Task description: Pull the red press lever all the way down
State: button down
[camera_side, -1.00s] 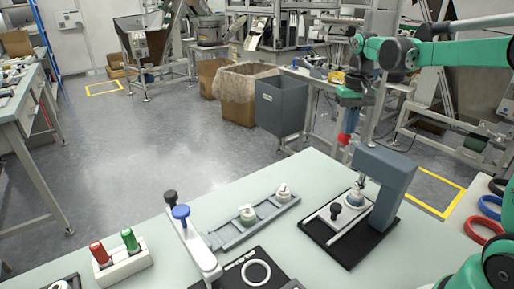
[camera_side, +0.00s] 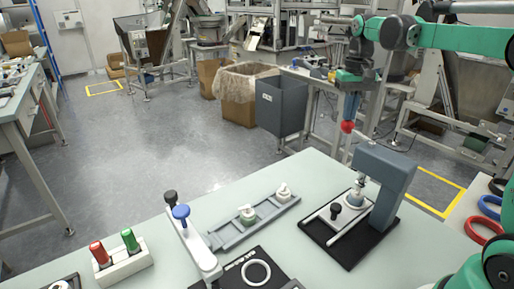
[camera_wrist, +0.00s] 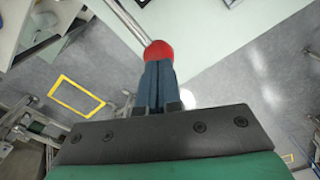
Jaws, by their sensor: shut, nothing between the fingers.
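The red ball knob of the press lever (camera_side: 347,126) shows in the side view, just left of and above the grey-blue press (camera_side: 386,180). In the wrist view the red knob (camera_wrist: 158,50) sits at the end of a thin metal rod running to the upper left. My gripper (camera_side: 349,117) points down in the side view with its tips right at the knob. In the wrist view its blue-grey fingers (camera_wrist: 158,64) are together, with nothing between them, and their tips appear against or just over the knob. Exact contact cannot be told.
The press stands on a black base at the table's right. A grey rail with small parts (camera_side: 255,215), a blue-knobbed clamp (camera_side: 181,212) and a block with red and green knobs (camera_side: 122,258) stand to the left. Coloured rings (camera_side: 484,227) lie at far right.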

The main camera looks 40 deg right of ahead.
jog(key=shift+s+r, duration=0.1)
jog(key=shift+r, duration=1.4)
notch_tip(320, 180, up, 5)
jog(key=s+a+f+n+t, duration=0.3)
jog(key=a+f, duration=0.3)
jog(key=a, duration=0.2)
jog(key=s+a+f+n+t, duration=0.3)
jog(key=s+a+f+t, duration=0.1)
jog(key=a, duration=0.4)
notch_tip(320, 180, down, 2)
jog(key=shift+s+f, duration=0.2)
jog(key=shift+s, duration=0.35)
